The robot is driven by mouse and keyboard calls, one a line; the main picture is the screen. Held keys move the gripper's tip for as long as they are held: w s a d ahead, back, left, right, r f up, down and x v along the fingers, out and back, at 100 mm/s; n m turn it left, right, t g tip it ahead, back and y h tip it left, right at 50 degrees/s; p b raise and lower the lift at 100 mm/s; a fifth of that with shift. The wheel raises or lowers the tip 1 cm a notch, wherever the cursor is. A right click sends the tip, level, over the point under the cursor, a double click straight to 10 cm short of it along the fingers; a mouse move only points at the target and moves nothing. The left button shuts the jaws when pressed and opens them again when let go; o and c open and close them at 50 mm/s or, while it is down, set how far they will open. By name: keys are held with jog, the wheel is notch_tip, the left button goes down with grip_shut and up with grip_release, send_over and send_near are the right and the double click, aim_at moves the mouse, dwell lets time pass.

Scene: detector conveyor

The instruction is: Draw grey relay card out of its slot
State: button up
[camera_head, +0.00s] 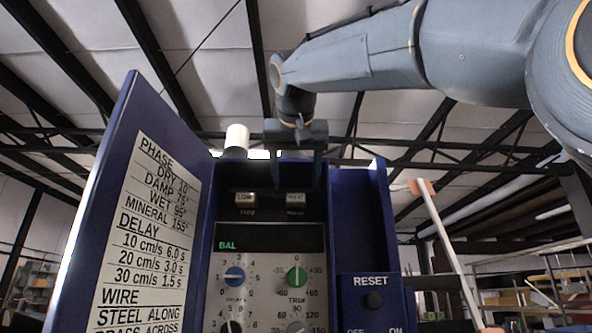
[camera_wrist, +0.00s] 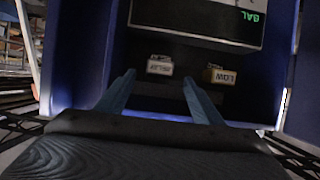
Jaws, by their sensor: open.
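The grey relay card (camera_head: 296,198) sits in the right slot of a recess at the top of the blue detector cabinet's panel. In the wrist view the relay card (camera_wrist: 160,66) has a pale labelled face and lies just beyond and between my fingertips. My gripper (camera_head: 297,176) is open and empty, pointing down in front of the recess; its two fingers also show in the wrist view (camera_wrist: 158,82). No contact with the card shows.
A tan card marked LOW (camera_head: 244,199) sits in the left slot, close beside the relay card. The open cabinet door (camera_head: 135,210) stands at left. The panel with knobs (camera_head: 268,245) lies below. A RESET box (camera_head: 371,300) and the cabinet's side wall bound the right. A white cylinder (camera_head: 237,137) stands behind.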

aim_at(296, 193)
jog(key=shift+p+x, duration=0.75)
jog(key=shift+x, duration=1.9)
jog(key=shift+d, duration=0.1)
jog(key=shift+c, duration=0.2)
jog(key=c, duration=1.1)
jog(key=shift+s+b, duration=1.45)
jog(key=shift+s, duration=2.5)
jog(key=shift+c, duration=0.2)
